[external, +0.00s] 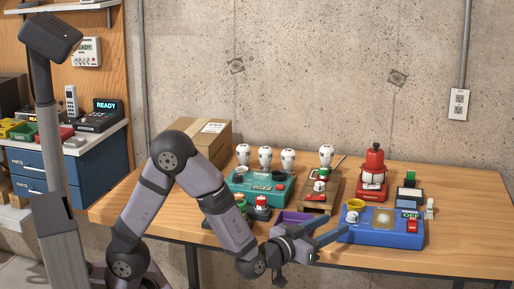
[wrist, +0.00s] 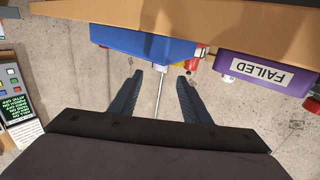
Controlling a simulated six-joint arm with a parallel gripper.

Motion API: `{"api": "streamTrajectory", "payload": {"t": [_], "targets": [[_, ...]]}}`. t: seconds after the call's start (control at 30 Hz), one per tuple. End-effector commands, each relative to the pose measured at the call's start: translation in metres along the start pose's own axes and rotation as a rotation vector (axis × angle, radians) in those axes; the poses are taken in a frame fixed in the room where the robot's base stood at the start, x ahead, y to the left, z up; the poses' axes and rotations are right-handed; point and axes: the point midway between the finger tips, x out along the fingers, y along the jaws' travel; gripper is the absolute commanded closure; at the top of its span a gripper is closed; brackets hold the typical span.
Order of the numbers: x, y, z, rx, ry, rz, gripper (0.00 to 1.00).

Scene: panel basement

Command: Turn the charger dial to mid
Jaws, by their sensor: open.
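I cannot tell for sure which part is the charger dial. My gripper (external: 334,223) is open, its fingers pointing right towards the left front of the blue box. In the wrist view the two fingers (wrist: 163,82) are apart with a thin pale rod showing between them; I cannot tell its distance. The blue box (wrist: 140,42) shows beyond the fingertips; its top is hidden there.
A purple bin (wrist: 236,68) labelled FAILED is close beside the blue box. A cardboard box (external: 200,139) is at back left. Bare bench lies at right.

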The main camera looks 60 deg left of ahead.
Motion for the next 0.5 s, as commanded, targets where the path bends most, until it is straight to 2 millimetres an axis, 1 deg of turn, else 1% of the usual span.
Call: {"api": "streamTrajectory", "payload": {"t": [0.17,0.5], "targets": [[0.015,-0.001,-0.001,-0.001,0.0,-0.003,0.57],[0.058,-0.001,-0.001,-0.001,0.0,-0.001,0.57]]}}
